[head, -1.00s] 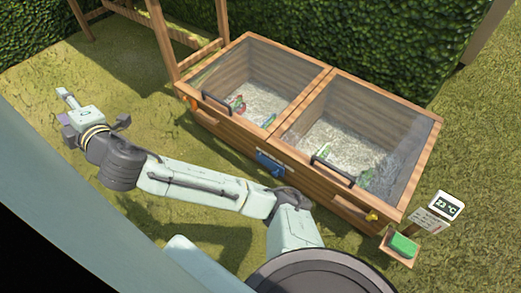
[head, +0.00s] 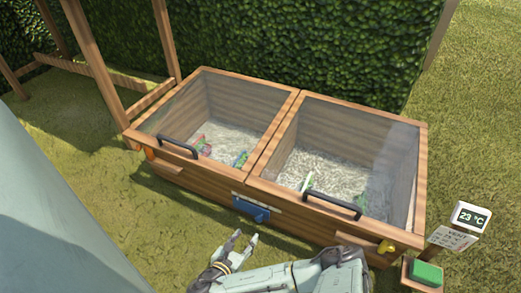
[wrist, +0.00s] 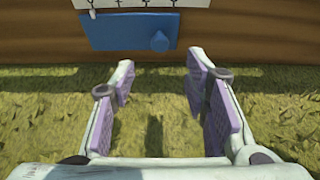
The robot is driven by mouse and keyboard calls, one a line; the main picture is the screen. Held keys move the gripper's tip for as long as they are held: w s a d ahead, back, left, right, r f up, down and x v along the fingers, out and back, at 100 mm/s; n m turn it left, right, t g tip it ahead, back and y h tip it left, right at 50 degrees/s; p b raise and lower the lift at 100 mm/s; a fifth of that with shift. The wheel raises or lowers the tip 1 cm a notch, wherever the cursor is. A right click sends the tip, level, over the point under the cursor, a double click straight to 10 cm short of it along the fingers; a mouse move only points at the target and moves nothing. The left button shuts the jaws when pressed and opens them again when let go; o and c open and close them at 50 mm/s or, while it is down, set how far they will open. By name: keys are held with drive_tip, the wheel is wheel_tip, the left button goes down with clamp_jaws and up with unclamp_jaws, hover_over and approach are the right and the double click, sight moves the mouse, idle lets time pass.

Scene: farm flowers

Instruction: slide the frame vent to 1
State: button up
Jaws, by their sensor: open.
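The frame vent is a blue plate (head: 250,209) with a round blue knob (wrist: 160,41), set low on the wooden front of the cold frame. In the wrist view the blue plate (wrist: 110,32) fills the top left, with the knob near its right end. A pale scale strip (wrist: 128,4) with dark marks runs above it, its upper part cut off, so the numbers cannot be read. My gripper (head: 244,241) is in front of the vent, apart from it. In the wrist view its lilac-padded fingers (wrist: 160,80) are spread and empty, below the knob.
Two glass lids with black handles (head: 178,146) (head: 333,204) cover the cold frame (head: 200,186). A yellow part (head: 386,247) sits at its front right. A display post (head: 471,217) reads 23 °C, beside a green block (head: 427,274) on a small wooden ledge. Grass lies in front.

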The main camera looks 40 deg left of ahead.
sight(258, 220)
drive_tip(key=b+x, duration=0.3)
drive_tip(key=x, duration=0.7)
drive_tip(key=shift+w+a+f+b, duration=0.1)
drive_tip(key=shift+w+b, duration=0.15)
drive_tip(key=shift+b, duration=0.05)
drive_tip(key=shift+c, duration=0.3)
clamp_jaws()
